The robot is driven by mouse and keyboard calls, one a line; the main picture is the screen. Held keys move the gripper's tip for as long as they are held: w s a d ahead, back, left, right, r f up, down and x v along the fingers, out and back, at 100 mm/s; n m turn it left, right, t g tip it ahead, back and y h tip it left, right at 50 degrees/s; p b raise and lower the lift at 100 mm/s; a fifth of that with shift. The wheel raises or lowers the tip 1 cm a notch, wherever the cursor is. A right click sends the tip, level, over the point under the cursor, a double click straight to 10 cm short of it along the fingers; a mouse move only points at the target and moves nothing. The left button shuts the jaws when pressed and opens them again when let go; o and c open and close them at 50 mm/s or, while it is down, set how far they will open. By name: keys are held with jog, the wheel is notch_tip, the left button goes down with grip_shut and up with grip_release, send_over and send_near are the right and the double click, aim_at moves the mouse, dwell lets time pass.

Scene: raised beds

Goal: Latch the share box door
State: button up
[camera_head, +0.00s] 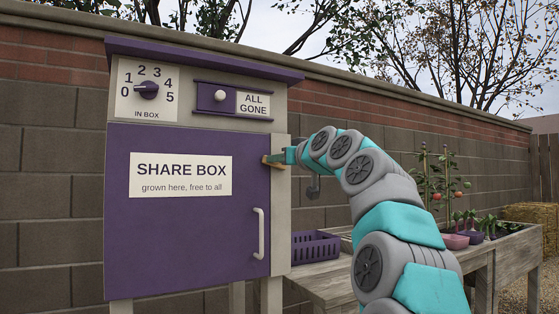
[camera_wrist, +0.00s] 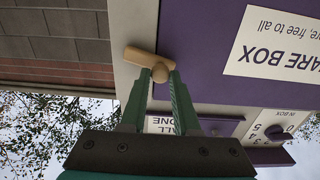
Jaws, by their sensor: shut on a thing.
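The share box door (camera_head: 187,250) is purple with a white handle (camera_head: 259,233) and looks closed flush in its pale frame. A small tan latch bar (camera_head: 267,161) sits at the door's right edge, lying about level and reaching over the edge of the purple panel. My gripper (camera_head: 284,157) comes in from the right at the latch. In the wrist view, which is upside down, my gripper (camera_wrist: 160,78) has its green fingers either side of the latch's rounded knob, shut on it. The latch bar (camera_wrist: 141,58) slants across beyond the fingertips, near the frame and door edge.
Above the door are a number dial (camera_head: 148,90) pointing left near 0 and an "ALL GONE" slider (camera_head: 220,96). A purple basket (camera_head: 316,246) stands on the wooden bench right of the box, below my arm. A block wall runs behind.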

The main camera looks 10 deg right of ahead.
grip_shut()
jog(key=shift+f, duration=0.15)
jog(key=shift+a+f+n+b, duration=0.1)
jog(key=shift+f+n+b, duration=0.15)
jog(key=shift+n+b, duration=0.55)
jog(key=shift+f+n+b, duration=0.2)
jog(key=shift+n+b, duration=0.5)
jog(key=shift+n, duration=0.1)
jog(key=o, duration=0.8)
grip_release()
